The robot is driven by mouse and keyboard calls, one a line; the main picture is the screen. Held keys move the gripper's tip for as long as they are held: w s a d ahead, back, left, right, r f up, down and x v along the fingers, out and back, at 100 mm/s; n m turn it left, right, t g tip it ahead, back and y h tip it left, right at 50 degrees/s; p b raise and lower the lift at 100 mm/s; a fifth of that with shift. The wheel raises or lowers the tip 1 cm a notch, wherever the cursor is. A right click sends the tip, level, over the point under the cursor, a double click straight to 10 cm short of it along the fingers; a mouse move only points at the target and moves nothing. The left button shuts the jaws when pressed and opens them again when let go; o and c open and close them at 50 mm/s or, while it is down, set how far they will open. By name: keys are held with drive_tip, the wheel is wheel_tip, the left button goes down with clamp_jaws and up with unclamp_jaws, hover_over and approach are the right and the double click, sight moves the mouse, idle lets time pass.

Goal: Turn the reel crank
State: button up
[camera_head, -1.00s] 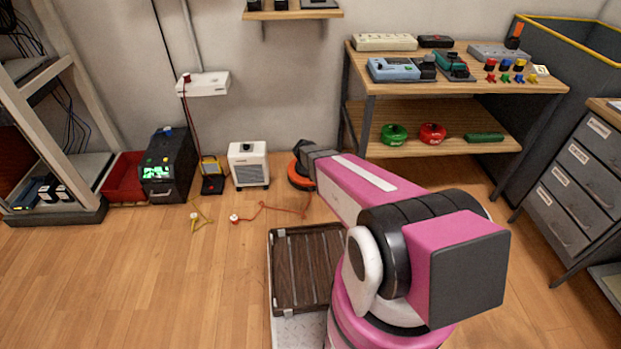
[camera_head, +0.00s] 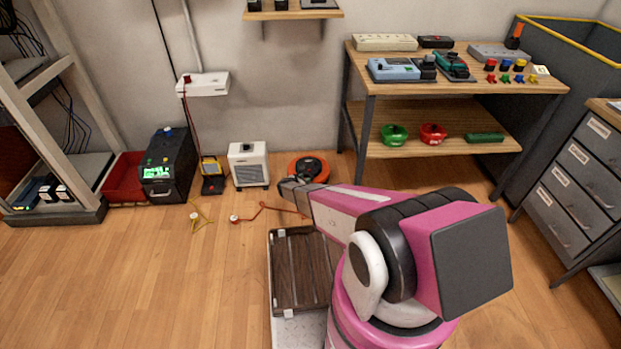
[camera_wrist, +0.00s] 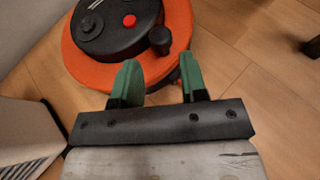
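The orange reel (camera_head: 309,169) with a black centre sits on the floor by the wall, right of the white heater box. In the wrist view the reel (camera_wrist: 72,62) fills the top, with a black hub (camera_wrist: 115,28), a red button and a dark crank knob (camera_wrist: 160,39) at its right side. My gripper (camera_wrist: 158,78) has two green fingers, set apart with nothing between them. The fingertips are close to the reel's near rim, below the knob in the picture. Whether they touch the reel cannot be told. In the head view my arm hides the fingers.
A white heater box (camera_head: 248,165) stands close on the reel's left. A workbench (camera_head: 362,78) stands to the right. A brown slatted deck (camera_head: 300,270) lies nearer.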

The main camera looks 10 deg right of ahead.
drive_tip(key=x, duration=0.6)
drive_tip(key=shift+w+d+f, duration=0.1)
drive_tip(key=shift+w+d, duration=0.05)
drive_tip(key=shift+d, duration=0.05)
clamp_jaws()
drive_tip(key=shift+w+a+m+g+h, duration=0.2)
drive_tip(key=shift+a+m+g+h, duration=0.4)
drive_tip(key=shift+a+m+g, duration=0.2)
drive_tip(key=shift+w+a+m+g+h, duration=0.25)
drive_tip(key=shift+a+m+g+h, duration=0.4)
drive_tip(key=shift+a+m, duration=0.2)
drive_tip(key=shift+a, duration=0.3)
drive_tip(key=w+a, duration=0.1)
drive_tip(key=a, duration=0.1)
drive_tip(key=w+a, duration=0.2)
drive_tip(key=shift+a, duration=0.1)
drive_tip(key=shift+w+a, duration=0.5)
drive_tip(key=shift+w, duration=0.25)
drive_tip(key=shift+w+a, duration=0.45)
drive_tip(key=shift+w, duration=0.3)
